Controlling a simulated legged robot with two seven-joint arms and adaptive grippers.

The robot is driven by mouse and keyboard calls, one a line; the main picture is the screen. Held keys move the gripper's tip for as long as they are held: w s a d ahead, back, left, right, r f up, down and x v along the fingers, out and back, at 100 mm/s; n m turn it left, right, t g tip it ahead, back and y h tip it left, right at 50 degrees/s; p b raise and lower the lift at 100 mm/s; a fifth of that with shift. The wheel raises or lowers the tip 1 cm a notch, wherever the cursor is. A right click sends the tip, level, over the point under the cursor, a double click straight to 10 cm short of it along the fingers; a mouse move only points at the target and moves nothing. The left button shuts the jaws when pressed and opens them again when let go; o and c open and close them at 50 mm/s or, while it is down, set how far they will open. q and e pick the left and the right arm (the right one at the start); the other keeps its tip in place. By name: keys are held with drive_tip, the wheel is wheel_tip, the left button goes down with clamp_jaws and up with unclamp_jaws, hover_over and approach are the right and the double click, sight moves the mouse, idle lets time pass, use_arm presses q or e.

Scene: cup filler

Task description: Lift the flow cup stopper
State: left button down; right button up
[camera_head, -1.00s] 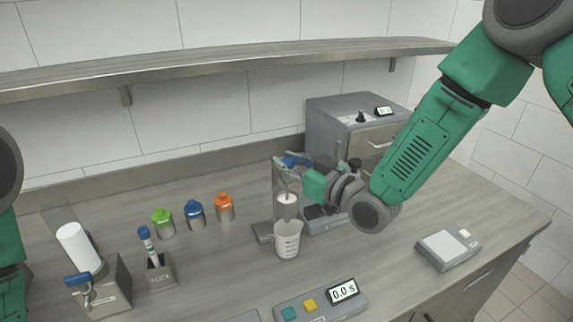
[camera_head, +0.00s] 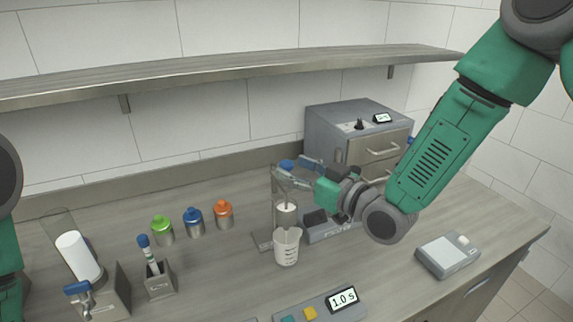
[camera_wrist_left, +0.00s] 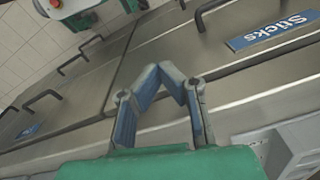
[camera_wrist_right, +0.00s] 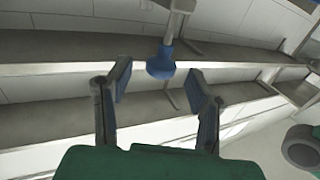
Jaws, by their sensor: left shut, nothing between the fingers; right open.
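The stopper's blue knob (camera_head: 287,165) stands on a thin rod above the pale flow cup (camera_head: 286,208), which is held in a stand. My right gripper (camera_head: 293,171) is open at the knob's height. In the right wrist view the knob (camera_wrist_right: 161,66) shows just beyond and between the parted fingertips (camera_wrist_right: 158,80); I cannot tell whether either finger touches it. A translucent measuring beaker (camera_head: 287,248) stands directly below the flow cup. My left gripper (camera_wrist_left: 167,72) is shut and empty, seen only in its wrist view, above drawer fronts.
A timer (camera_head: 343,299) with buttons reads 1.0 s. Green (camera_head: 162,230), blue (camera_head: 193,221) and orange (camera_head: 223,213) lidded jars stand left. A scale (camera_head: 447,256) lies right and a grey cabinet (camera_head: 357,140) stands behind. A shelf (camera_head: 230,72) runs along the wall.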

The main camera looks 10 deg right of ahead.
drive_tip(key=v, duration=0.9)
drive_tip(key=shift+d, duration=0.1)
